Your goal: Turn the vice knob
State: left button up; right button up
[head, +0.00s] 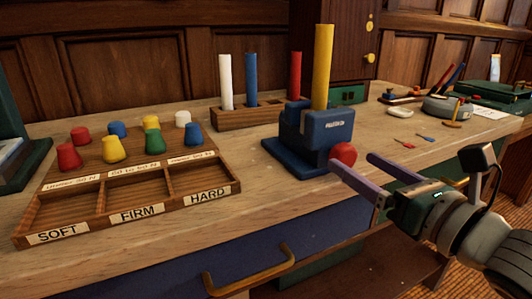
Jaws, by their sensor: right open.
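The vice (315,132) is a blue block on a flat blue base, standing on the wooden bench. Its red round knob (343,153) sticks out at the front right. A yellow rod (323,65) stands upright at the vice; its lower end is hidden. My right gripper (350,160) comes in from the right with its two purple-grey fingers apart. The fingertips are close to the knob, one in front of and below it, the other to its right. I cannot tell whether a finger touches the knob. My left gripper is not in view.
A wooden sorting tray (120,220) with SOFT, FIRM and HARD compartments and several coloured pegs lies at the left. A wooden rack (235,119) with white, blue and red rods stands behind the vice. Small tools lie at the right. A drawer handle (250,275) juts out in front.

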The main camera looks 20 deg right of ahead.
aim_at(349, 159)
jog(key=shift+w+a, duration=0.2)
jog(key=shift+w, duration=1.55)
jog(key=shift+c, duration=1.3)
jog(key=c, duration=1.1)
